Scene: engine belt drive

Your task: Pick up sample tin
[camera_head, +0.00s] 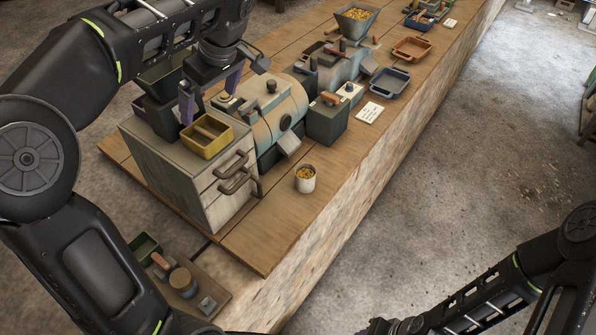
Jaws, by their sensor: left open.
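A small pale round tin (305,180) filled with orange-yellow grain stands upright on the wooden bench, near its front edge. It looks like the sample tin. My left gripper (208,108) is open, with its two purple fingers pointing down above a yellow tray (207,138) on a white cabinet. It is up and to the left of the tin, well apart from it, and nothing shows between the fingers. My right arm reaches in from the lower right. Its gripper end (385,326) is cut by the bottom edge, so its fingers are hidden.
The white drawer cabinet (203,203) with protruding handles stands left of the tin. Behind are a rounded blue-and-cream machine (270,117) and a dark green box (327,123). A white card (369,113) and blue tray (390,80) lie farther along. The bench (278,225) is bare in front of the tin.

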